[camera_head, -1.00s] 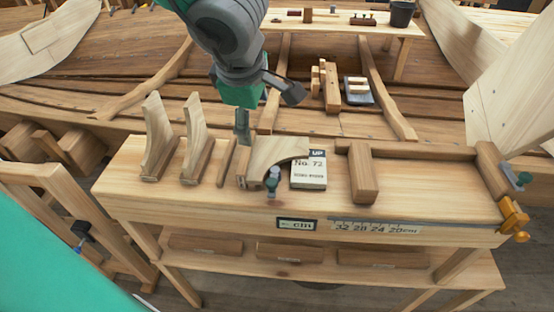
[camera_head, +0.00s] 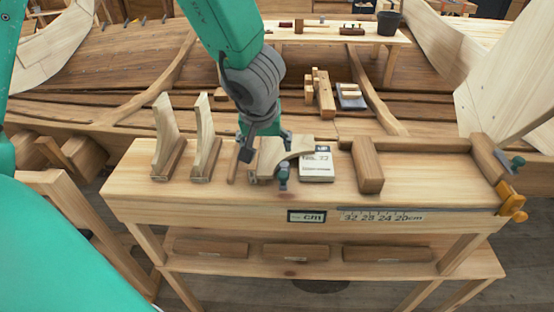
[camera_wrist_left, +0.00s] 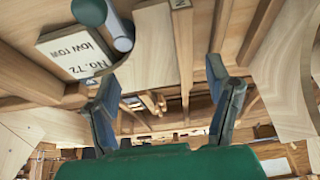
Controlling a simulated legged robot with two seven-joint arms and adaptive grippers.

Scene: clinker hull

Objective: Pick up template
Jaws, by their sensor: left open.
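A pale curved wooden template (camera_head: 269,158) stands on the bench, left of a white card marked No. 72 (camera_head: 316,167). In the left wrist view, a pale wooden piece that looks like this template (camera_wrist_left: 152,50) lies ahead of the fingers, and the card (camera_wrist_left: 75,45) is at upper left. My left gripper (camera_head: 266,136) is at the template's back edge and partly hides it. It also shows in the left wrist view (camera_wrist_left: 162,80), with its fingers apart and nothing clearly held. Contact with the template cannot be told. My right gripper is out of view.
Two taller curved pieces (camera_head: 165,135) (camera_head: 204,138) stand at the bench's left, with a thin strip (camera_head: 233,163) beside them. A small green-topped fitting (camera_head: 283,177) is at the template's front. A wooden block (camera_head: 367,165) stands right of the card.

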